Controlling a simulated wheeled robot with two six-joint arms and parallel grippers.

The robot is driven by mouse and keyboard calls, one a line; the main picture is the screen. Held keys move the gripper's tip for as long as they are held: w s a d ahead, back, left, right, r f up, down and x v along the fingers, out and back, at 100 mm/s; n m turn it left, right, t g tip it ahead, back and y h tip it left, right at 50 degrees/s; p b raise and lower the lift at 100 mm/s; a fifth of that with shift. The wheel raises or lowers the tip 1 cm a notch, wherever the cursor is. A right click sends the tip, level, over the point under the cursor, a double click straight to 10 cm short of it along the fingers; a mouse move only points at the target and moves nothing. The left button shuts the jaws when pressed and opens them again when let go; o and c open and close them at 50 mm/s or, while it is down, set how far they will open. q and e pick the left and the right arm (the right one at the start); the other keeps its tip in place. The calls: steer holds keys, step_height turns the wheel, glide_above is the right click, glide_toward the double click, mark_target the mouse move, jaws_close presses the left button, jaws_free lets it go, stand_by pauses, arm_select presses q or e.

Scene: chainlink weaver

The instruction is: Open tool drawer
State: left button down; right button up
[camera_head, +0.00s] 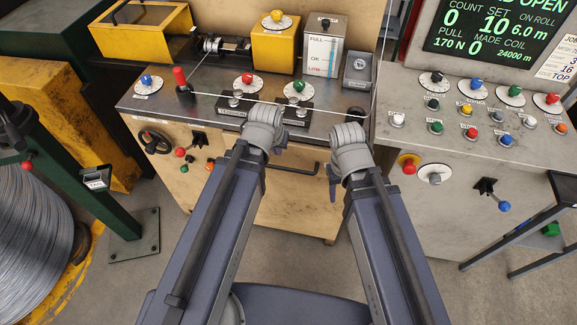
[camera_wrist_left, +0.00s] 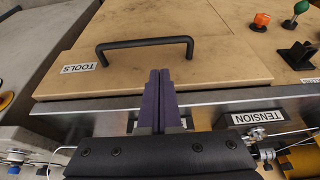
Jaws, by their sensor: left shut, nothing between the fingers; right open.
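The tool drawer is a beige front in the bench, with a black bar handle (camera_wrist_left: 145,47) and a white TOOLS label (camera_wrist_left: 78,68). Its front (camera_wrist_left: 215,60) looks shut, with no open gap visible. In the head view the handle (camera_head: 290,170) shows between my two arms, partly covered. My left gripper (camera_wrist_left: 160,75) is shut and empty, its purple fingers pointing toward the drawer front near the handle; I see no contact. In the head view my left gripper (camera_head: 280,142) is mostly hidden behind its wrist. My right gripper (camera_head: 333,184) is open, right of the handle, mostly hidden.
The steel bench top (camera_head: 205,85) carries several knobs and a red-topped lever (camera_head: 181,78). A control console (camera_head: 455,140) stands at the right. A wire spool (camera_head: 35,235) is at the left. The floor before the drawer is clear apart from my arms.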

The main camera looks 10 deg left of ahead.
arm_select(q)
steer(key=b, duration=0.9)
glide_toward(280, 159)
steer(key=f, duration=0.5)
steer(key=shift+w+d+f, duration=0.15)
steer(key=shift+d, duration=0.2)
